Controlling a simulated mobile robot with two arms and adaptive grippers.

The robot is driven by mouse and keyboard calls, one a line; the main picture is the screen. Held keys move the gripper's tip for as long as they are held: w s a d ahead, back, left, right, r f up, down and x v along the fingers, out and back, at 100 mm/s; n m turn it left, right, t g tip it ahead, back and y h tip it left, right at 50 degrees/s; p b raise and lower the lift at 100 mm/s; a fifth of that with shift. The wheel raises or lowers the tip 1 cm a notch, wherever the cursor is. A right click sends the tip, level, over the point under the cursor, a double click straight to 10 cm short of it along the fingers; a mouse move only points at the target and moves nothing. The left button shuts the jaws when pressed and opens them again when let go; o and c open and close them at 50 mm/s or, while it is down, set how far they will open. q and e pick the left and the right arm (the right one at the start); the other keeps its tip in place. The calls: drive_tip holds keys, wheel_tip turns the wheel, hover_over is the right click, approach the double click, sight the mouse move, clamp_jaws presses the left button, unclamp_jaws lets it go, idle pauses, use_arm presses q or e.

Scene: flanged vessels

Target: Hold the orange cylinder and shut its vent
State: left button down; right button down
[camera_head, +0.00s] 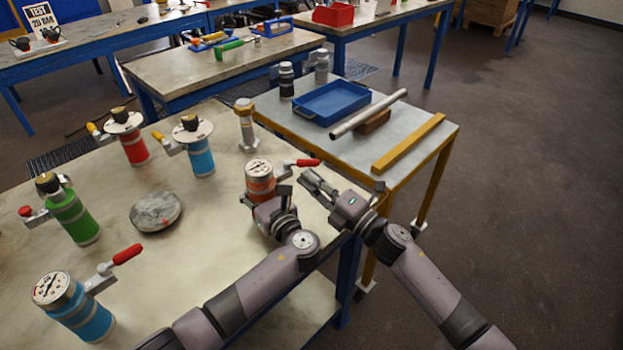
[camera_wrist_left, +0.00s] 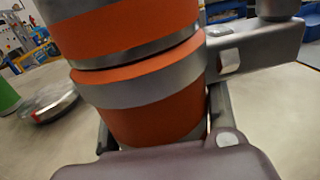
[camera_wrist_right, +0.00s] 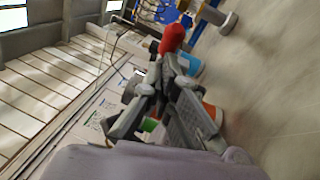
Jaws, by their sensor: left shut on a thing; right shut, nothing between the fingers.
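The orange cylinder (camera_head: 260,187) stands upright near the right edge of the front table, with a pale gauge-like top. Its vent lever has a red handle (camera_head: 303,162) pointing right, roughly level. My left gripper (camera_head: 266,205) is shut around the cylinder's body. The left wrist view shows the orange body (camera_wrist_left: 150,95) with metal bands close up, and a grey side branch (camera_wrist_left: 255,45) at right. My right gripper (camera_head: 308,180) is shut and empty, just below the red handle. In the right wrist view the red handle (camera_wrist_right: 172,38) shows just beyond the fingertips; contact cannot be told.
Blue cylinders (camera_head: 82,312) (camera_head: 201,158), a red one (camera_head: 134,148) and a green one (camera_head: 75,217) stand on the same table, around a grey disc (camera_head: 156,211). A side table holds a blue tray (camera_head: 331,101) and a metal rod (camera_head: 368,113).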

drive_tip(key=shift+w+d+n+g+y, duration=0.25)
drive_tip(key=shift+w+n+g+y, duration=0.15)
drive_tip(key=shift+n+g+y, duration=0.5)
drive_tip(key=shift+w+d+n+g+y, duration=0.2)
drive_tip(key=shift+w+g, duration=0.3)
drive_tip(key=shift+w, duration=0.1)
drive_tip(key=shift+w+d+n+g+y, duration=0.2)
drive_tip(key=shift+w+g, duration=0.3)
drive_tip(key=shift+w, duration=0.15)
drive_tip(key=shift+w+d+n+g+y, duration=0.2)
drive_tip(key=shift+w+g, duration=0.3)
drive_tip(key=shift+w, duration=0.2)
drive_tip(key=w+v, duration=0.1)
drive_tip(key=v, duration=1.2)
drive_tip(key=shift+w+d+f, duration=0.15)
drive_tip(key=shift+d+f, duration=0.15)
drive_tip(key=shift+d, duration=0.05)
